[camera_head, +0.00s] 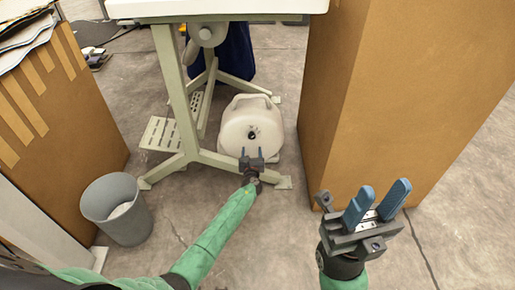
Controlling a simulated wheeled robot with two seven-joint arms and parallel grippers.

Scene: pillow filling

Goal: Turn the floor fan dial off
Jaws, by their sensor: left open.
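The floor fan (235,113), a rounded off-white unit with a handle on top, stands on the floor under the table. Its small dark dial (251,134) is in the middle of the front face; its setting is too small to read. My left gripper (252,152) is open and empty, just below the dial in the picture, its two fingers pointing at the fan. I cannot tell how far the fingertips are from the dial. My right gripper (385,188) is open and empty at the lower right, in front of the large cardboard box.
The table's pale metal leg (172,85) and foot bar (220,160) stand before and beside the fan. A tall cardboard box (400,90) is close on the right, another (75,125) on the left. A grey bin (115,205) stands at the lower left.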

